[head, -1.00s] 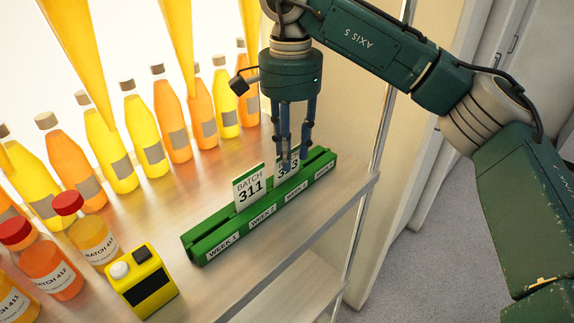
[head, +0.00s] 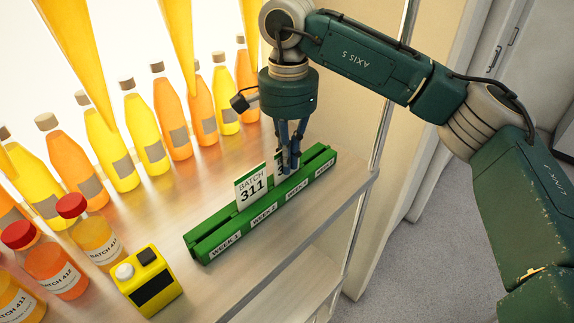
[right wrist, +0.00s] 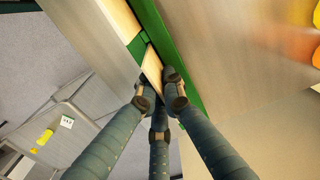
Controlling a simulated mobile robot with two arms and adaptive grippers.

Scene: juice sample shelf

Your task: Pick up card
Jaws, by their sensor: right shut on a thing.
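A white card with a green top edge, of which only a "3" shows in the head view (head: 279,167), stands in the green card holder (head: 205,244). My right gripper (head: 289,166) is shut on this card from above, and its fingers hide most of it. In the right wrist view, the card (right wrist: 151,66) shows edge-on between the fingertips (right wrist: 160,97), low in the holder (right wrist: 190,96). My left gripper is not in view.
The holder, labelled by weeks, stands near the front edge of the shelf (head: 330,212). A yellow device (head: 151,285) and red-capped bottles (head: 95,236) stand at its left. Several orange and yellow bottles (head: 170,120) line the back.

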